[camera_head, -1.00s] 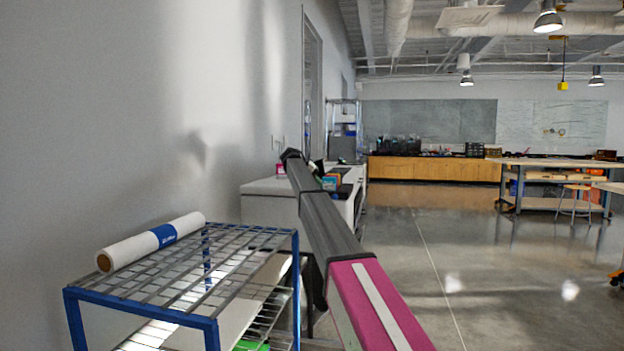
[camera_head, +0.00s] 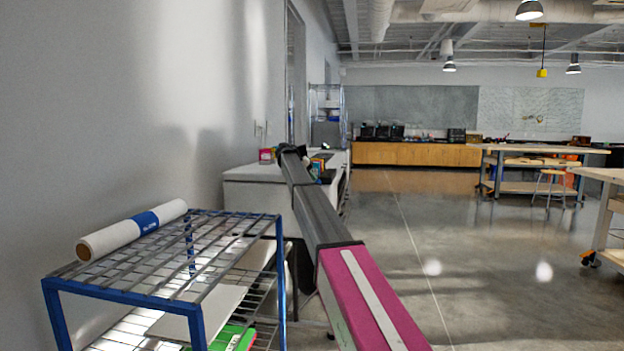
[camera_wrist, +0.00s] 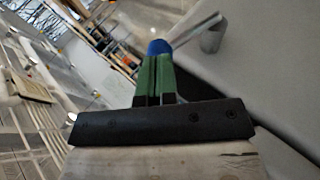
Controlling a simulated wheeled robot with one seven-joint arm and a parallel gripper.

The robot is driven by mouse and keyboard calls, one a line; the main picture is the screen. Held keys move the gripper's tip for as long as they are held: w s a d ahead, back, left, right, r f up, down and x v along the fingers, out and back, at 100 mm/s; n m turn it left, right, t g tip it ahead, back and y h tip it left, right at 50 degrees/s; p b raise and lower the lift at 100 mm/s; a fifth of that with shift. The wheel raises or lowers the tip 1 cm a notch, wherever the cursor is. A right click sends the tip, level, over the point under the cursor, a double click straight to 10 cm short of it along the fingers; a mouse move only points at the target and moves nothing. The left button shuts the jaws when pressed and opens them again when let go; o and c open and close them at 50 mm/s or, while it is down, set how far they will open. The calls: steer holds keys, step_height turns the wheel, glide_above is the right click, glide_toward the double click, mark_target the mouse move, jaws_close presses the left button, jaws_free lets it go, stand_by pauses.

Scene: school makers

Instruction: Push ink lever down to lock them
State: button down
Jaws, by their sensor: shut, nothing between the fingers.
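I cannot make out an ink lever in either view. In the wrist view my gripper (camera_wrist: 157,52) is shut, its green fingers side by side with a blue end, and nothing shows between them. A grey cylinder (camera_wrist: 211,39) with a thin pale rod shows just beyond the fingertips, to the right; I cannot tell what it is. In the head view my arm reaches forward toward a white counter (camera_head: 245,174); the gripper itself cannot be made out there.
A blue-framed wire rack (camera_head: 120,297) stands at lower left, with a white roll with a blue band (camera_head: 110,238) on top. A pink box (camera_head: 266,156) sits on the counter. The wall is close on the left. Open floor (camera_head: 470,270) lies right; tables stand farther off.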

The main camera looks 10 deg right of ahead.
mark_target(325, 180)
steer(key=shift+d, duration=0.15)
steer(key=shift+s+d+m+y, duration=0.15)
steer(key=shift+s+d+y, duration=0.1)
steer(key=shift+d+y, duration=0.3)
steer(key=shift+s+d+m+y, duration=0.2)
steer(key=shift+d+y, duration=0.2)
steer(key=shift+y, duration=0.15)
steer(key=d+y, duration=0.1)
steer(key=d+f+t+y, duration=0.1)
steer(key=s+d+y, duration=0.1)
steer(key=y, duration=0.1)
steer(key=shift+d+f+m+t, duration=0.15)
steer(key=shift+f+m+t, duration=0.05)
steer(key=shift+m+t, duration=0.1)
steer(key=shift+w, duration=0.1)
steer(key=shift+w+a, duration=0.2)
steer(key=shift+a, duration=0.55)
steer(key=s+r, duration=0.4)
steer(key=r, duration=0.9)
steer(key=shift+s+d, duration=0.35)
steer(key=shift+s, duration=0.05)
steer(key=shift+f, duration=0.1)
